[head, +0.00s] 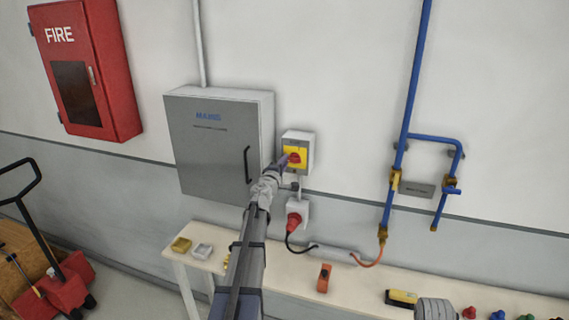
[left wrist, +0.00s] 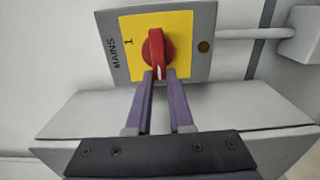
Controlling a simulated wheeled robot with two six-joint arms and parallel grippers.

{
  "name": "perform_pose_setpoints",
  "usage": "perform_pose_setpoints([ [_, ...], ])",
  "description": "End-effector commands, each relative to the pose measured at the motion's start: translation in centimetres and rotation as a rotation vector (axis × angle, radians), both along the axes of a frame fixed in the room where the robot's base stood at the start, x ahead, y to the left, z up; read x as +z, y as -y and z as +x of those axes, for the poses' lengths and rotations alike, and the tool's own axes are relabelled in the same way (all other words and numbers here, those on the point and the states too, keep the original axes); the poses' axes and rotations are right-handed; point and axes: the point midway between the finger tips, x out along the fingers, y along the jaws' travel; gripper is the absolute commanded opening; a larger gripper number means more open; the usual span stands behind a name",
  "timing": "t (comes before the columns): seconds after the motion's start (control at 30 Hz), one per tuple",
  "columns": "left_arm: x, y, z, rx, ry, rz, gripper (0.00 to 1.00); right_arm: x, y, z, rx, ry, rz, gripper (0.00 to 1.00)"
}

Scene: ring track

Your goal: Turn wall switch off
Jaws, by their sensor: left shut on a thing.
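The wall switch is a grey box with a yellow plate (head: 290,151) and a red knob (head: 295,158), to the right of the grey MAINS cabinet. In the left wrist view the yellow plate (left wrist: 183,28) bears a "1", and the red knob (left wrist: 153,48) has a white mark at its end between my fingers. That mark points about a quarter turn away from the "1". My left gripper (left wrist: 160,75) has its two purple fingers on either side of the knob's end, shut on it. The fingertips partly hide the knob in the head view.
The MAINS cabinet (head: 215,147) stands out from the wall just left of the switch. A socket with a red plug (head: 294,222) is below. A bench (head: 350,280) with small items runs underneath. Blue pipes (head: 412,100) are to the right, a red FIRE cabinet (head: 92,70) far left.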

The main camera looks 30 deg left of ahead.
Motion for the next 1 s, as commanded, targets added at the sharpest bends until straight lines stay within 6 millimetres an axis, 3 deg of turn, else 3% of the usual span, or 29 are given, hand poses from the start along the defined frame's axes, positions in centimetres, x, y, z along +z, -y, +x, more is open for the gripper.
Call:
perform_pose_setpoints([
  [0.3,-0.05,0.03,-0.13,0.001,0.000,-0.001,0.00,-0.05,0.01,0.00,0.000,0.000,0.000,0.50],
  [0.33,-0.05,0.03,-0.13,0.001,0.000,-0.001,0.23,-0.05,0.01,0.00,0.000,0.000,0.000,0.50],
  [0.57,-0.03,0.02,-0.08,0.000,0.000,-0.001,0.49,-0.03,0.00,0.00,0.000,0.000,0.000,0.50],
  [1.0,-0.02,0.29,-1.04,0.000,0.000,-0.001,0.50,-0.02,0.00,0.00,0.000,0.000,0.000,0.50],
])
